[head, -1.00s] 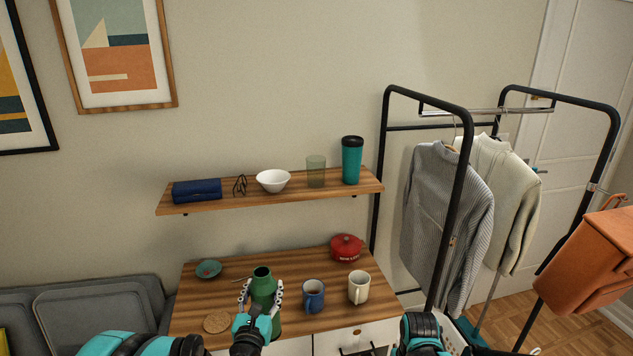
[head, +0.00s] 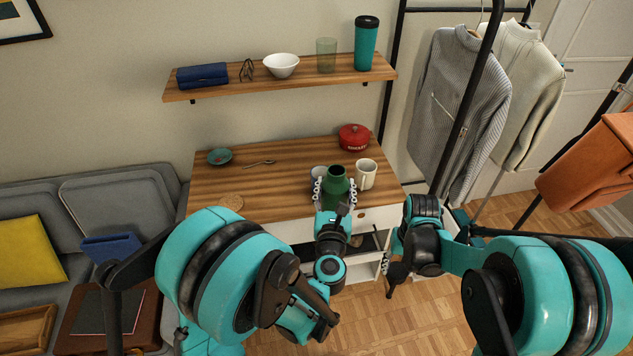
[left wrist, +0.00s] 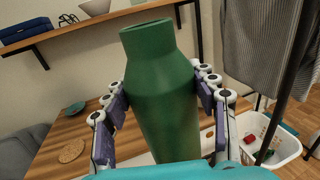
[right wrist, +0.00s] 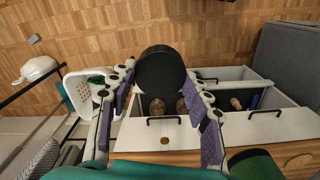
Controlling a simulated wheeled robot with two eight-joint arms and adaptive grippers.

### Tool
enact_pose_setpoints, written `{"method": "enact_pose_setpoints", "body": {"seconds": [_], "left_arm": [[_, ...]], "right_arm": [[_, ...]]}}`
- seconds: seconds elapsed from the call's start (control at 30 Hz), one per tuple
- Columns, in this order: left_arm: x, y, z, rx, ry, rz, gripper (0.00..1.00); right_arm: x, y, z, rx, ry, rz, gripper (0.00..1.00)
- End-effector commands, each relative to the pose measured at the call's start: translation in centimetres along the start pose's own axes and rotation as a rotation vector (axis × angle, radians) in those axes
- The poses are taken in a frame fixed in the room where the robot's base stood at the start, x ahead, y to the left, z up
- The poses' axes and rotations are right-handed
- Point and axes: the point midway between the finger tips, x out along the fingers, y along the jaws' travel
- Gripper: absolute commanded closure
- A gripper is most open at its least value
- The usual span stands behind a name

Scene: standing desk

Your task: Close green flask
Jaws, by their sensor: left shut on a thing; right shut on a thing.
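The green flask (head: 336,186) is in my left gripper (head: 335,192), with its dark open mouth up in the head view. In the left wrist view the flask (left wrist: 164,90) is tilted slightly, with the fingers on both sides of its body; its base is hidden. My right gripper (right wrist: 160,90) is shut on a black round cap (right wrist: 160,72), which points toward the floor in the right wrist view. The right gripper is right of and below the flask in the head view, apart from it. Part of the flask (right wrist: 256,166) shows at the right wrist view's lower edge.
A red pot (head: 354,137) stands farther back. Open drawers (right wrist: 265,125) hold small items. The desk's left half (head: 260,185) is mostly clear.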

Motion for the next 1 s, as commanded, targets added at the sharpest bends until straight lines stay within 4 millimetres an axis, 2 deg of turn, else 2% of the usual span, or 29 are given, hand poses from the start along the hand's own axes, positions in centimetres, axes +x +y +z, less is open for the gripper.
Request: {"method": "enact_pose_setpoints", "body": {"seconds": [0.13,0.47,0.57,0.67,0.77,1.0], "left_arm": [[-0.2,-0.8,0.0,0.001,0.0,0.0,1.0],[-0.2,-0.8,0.0,0.0,0.0,0.001,1.0],[-0.2,-0.8,0.0,0.0,0.0,0.001,1.0],[-0.2,-0.8,0.0,0.0,0.0,0.001,1.0],[-0.2,-0.8,0.0,0.001,0.0,0.001,1.0],[-0.2,-0.8,0.0,0.001,0.0,0.0,1.0]], "right_arm": [[0.0,0.0,0.0,0.0,0.0,0.0,0.74],[-0.1,0.0,-0.1,0.0,0.0,0.0,0.74],[-0.5,-0.2,-0.7,-0.004,0.0,0.0,0.74],[-1.5,-0.7,-2.4,-0.013,0.0,0.0,0.74],[-3.4,-1.4,-5.0,-0.026,-0.001,0.0,0.74],[-10.3,-4.2,-11.1,-0.068,-0.003,-0.001,0.74]]}}
